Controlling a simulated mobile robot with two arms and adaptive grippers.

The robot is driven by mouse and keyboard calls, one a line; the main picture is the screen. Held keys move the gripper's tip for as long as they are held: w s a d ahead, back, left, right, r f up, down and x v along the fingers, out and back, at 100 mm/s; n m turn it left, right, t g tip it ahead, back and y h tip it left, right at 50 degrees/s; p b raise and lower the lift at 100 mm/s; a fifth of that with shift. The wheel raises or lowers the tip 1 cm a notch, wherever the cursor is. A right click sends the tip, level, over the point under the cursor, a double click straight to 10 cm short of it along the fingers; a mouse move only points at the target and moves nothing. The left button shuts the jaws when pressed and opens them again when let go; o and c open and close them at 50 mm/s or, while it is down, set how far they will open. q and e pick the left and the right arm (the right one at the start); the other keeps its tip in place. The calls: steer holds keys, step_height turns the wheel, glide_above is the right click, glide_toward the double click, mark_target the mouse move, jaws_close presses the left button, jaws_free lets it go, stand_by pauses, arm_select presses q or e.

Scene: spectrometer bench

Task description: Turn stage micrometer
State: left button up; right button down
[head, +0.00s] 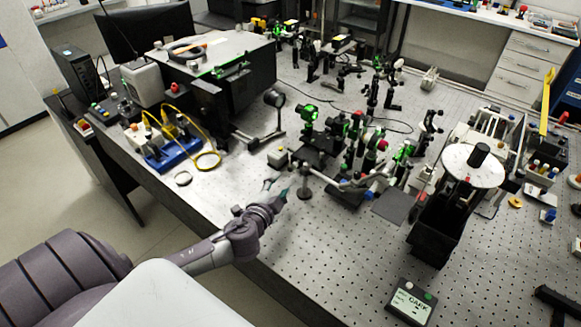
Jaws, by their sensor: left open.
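My left gripper (277,187) reaches in from the left over the front part of the optical bench. Its fingers are apart and nothing shows between them. A slim silver barrel (325,179) lies just right of the gripper, at the near side of a group of dark optical stages (345,192). It looks like a micrometer, but it is too small to be sure. The gripper appears apart from it. My right gripper is not in view.
Green-lit optic mounts (308,114) stand close behind the gripper. A blue power strip (168,152) with yellow cables is at the left. A black box with a white disc (472,166) stands at the right.

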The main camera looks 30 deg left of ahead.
mark_target(291, 170)
arm_select(q)
steer(key=x, duration=0.4)
steer(key=shift+w+r, duration=0.1)
steer(key=shift+w, duration=0.05)
steer(key=p+x, duration=0.1)
steer(key=x, duration=0.3)
steer(key=shift+w+a+f, duration=0.15)
steer(key=shift+w+f, duration=0.1)
steer(key=shift+w, duration=0.15)
steer(key=shift+w+f, duration=0.1)
steer(key=shift+c, duration=0.3)
jaws_close()
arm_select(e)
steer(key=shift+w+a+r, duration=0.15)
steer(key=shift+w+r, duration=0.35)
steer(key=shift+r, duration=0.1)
